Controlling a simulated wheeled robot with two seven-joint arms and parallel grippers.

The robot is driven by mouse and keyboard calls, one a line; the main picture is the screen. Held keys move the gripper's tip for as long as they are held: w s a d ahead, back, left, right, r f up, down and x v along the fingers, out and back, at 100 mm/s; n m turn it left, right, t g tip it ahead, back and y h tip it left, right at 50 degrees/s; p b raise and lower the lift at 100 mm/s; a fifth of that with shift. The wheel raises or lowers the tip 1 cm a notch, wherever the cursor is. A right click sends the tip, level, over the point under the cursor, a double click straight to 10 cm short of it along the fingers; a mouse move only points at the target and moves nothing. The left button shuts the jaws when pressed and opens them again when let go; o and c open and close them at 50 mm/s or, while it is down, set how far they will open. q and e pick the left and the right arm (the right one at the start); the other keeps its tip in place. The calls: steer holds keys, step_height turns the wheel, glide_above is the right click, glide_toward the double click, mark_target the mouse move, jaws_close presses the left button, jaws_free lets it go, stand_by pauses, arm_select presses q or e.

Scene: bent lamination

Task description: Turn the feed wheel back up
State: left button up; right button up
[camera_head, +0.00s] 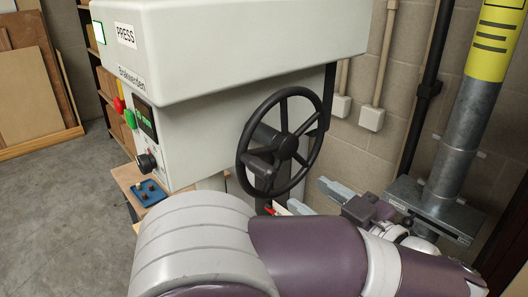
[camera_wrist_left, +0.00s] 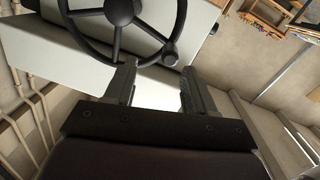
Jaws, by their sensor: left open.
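The feed wheel (camera_head: 287,146) is a black spoked handwheel on the side of the light grey press (camera_head: 235,40). A dark crank handle (camera_head: 260,164) shows at its lower left, partly among the rim and spokes. My left gripper (camera_head: 316,198) is open, below and right of the wheel, apart from it; part of it is hidden behind my arm. In the left wrist view the wheel (camera_wrist_left: 120,12) is ahead at the top, cut off by the frame edge. The open, empty fingers (camera_wrist_left: 158,72) point toward its rim, with a dark knob (camera_wrist_left: 170,58) between and beyond them.
A galvanised post with a yellow sleeve (camera_head: 497,40) stands at the right. A block wall with conduits and a junction box (camera_head: 371,118) lies behind. A small blue tray (camera_head: 148,191) sits on a wooden table left of my arm. The floor at far left is clear.

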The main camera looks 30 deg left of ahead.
mark_target(257, 165)
arm_select(q)
steer(key=shift+g+y, duration=0.5)
steer(key=a+b, duration=0.2)
steer(key=b, duration=0.1)
steer(key=a+r+b, duration=0.1)
steer(key=a+b, duration=0.1)
steer(key=b, duration=0.2)
steer(key=shift+a+r, duration=0.15)
steer(key=shift+a, duration=0.05)
steer(key=p+x, duration=0.2)
steer(key=x, duration=0.5)
steer(key=shift+w+a, duration=0.2)
steer(key=shift+a, duration=0.1)
steer(key=shift+w+a+f, duration=0.25)
steer(key=shift+a, duration=0.15)
jaws_close()
